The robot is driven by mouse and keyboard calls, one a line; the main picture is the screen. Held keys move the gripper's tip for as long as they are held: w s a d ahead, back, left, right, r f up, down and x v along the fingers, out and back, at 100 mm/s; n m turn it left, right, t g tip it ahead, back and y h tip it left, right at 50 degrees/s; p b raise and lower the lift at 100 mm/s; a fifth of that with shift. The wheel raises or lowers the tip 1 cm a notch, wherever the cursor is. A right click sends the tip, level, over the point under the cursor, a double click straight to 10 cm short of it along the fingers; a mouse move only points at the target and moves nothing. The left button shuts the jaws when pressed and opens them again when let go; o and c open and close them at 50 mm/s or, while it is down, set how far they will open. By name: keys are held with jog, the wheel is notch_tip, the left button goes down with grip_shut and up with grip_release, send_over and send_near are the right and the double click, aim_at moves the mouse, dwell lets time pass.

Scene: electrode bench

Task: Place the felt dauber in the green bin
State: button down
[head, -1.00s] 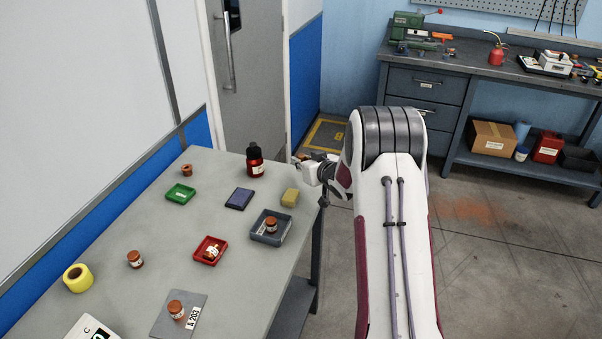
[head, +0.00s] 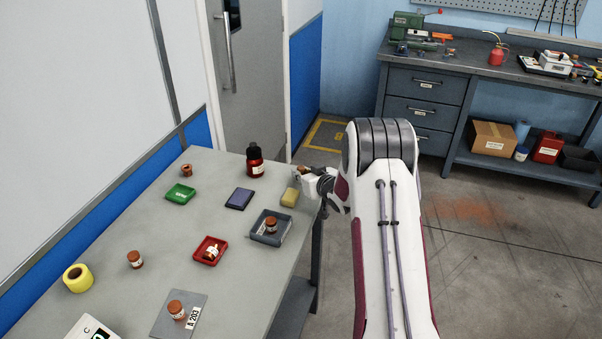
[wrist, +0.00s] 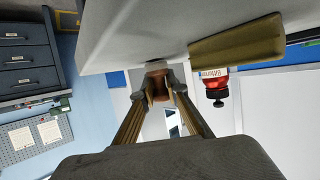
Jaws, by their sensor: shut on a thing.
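The green bin (head: 180,194) is a small shallow tray with a white label, on the left far part of the grey table; I see nothing lying in it. My gripper (wrist: 158,88) is shut on a small brown cylindrical thing (wrist: 157,69), which I take to be the felt dauber. In the head view my gripper (head: 299,174) is at the table's right far edge, beside a yellow block (head: 288,198) and well right of the green bin. My fingers hide part of the held thing.
A dark red bottle (head: 254,160) and a purple pad (head: 239,199) stand between my gripper and the green bin. A brown ring-like piece (head: 186,170) is behind the bin.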

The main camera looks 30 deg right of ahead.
jog(key=shift+f, duration=0.1)
jog(key=c, duration=2)
grip_release()
jog(key=shift+f, duration=0.1)
jog(key=shift+s, duration=0.1)
jog(key=shift+v, duration=1.2)
jog(key=shift+a+v, duration=0.25)
jog(key=shift+v, duration=1.05)
jog(key=shift+a+v, duration=0.2)
jog(key=shift+v, duration=1.15)
